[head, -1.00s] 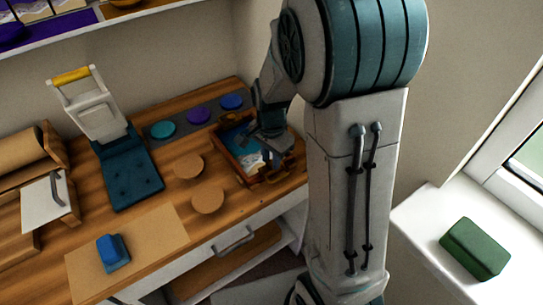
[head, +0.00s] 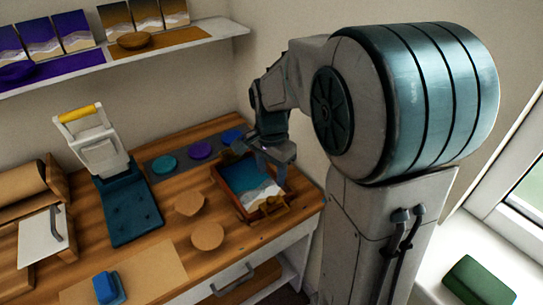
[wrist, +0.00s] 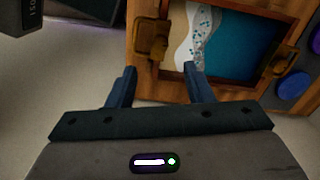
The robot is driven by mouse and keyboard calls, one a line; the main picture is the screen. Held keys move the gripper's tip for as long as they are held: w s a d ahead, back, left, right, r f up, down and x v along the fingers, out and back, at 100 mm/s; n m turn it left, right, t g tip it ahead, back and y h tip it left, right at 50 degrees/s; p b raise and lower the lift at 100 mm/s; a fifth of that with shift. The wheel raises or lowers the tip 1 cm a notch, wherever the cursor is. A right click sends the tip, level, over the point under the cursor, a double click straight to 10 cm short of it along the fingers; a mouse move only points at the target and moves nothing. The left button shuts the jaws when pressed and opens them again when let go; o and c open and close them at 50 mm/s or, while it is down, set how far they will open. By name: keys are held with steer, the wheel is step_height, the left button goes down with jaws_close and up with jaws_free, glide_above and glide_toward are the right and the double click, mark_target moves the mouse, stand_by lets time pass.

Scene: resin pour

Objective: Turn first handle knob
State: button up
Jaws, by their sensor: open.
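A wooden tray (head: 226,198) with a blue, white and sand-coloured resin beach picture (head: 250,182) lies at the right end of the worktop. A brown handle fitting (head: 273,206) is on its near side. In the wrist view the picture (wrist: 236,45) is at the top, with a brass-brown handle piece (wrist: 151,40) on the tray's left side and another (wrist: 285,62) on its right. My gripper (head: 277,158) is above the tray's right part. In the wrist view my gripper (wrist: 160,72) is open and empty, its fingers just below the left handle piece; I cannot tell whether they touch.
A press with a yellow handle (head: 80,113) stands further left. A shelf (head: 190,38) runs above. A green block (head: 480,282) lies on the windowsill.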

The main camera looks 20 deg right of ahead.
step_height(320, 180, up, 5)
steer(key=shift+f, duration=0.1)
stand_by(0.6)
steer(key=s+n+t+p, duration=0.1)
steer(key=s+n+t, duration=0.1)
steer(key=s+n, duration=0.9)
steer(key=s, duration=0.3)
steer(key=shift+r+n+t, duration=0.2)
steer(key=shift+n+t, duration=0.1)
steer(key=shift+t, duration=0.1)
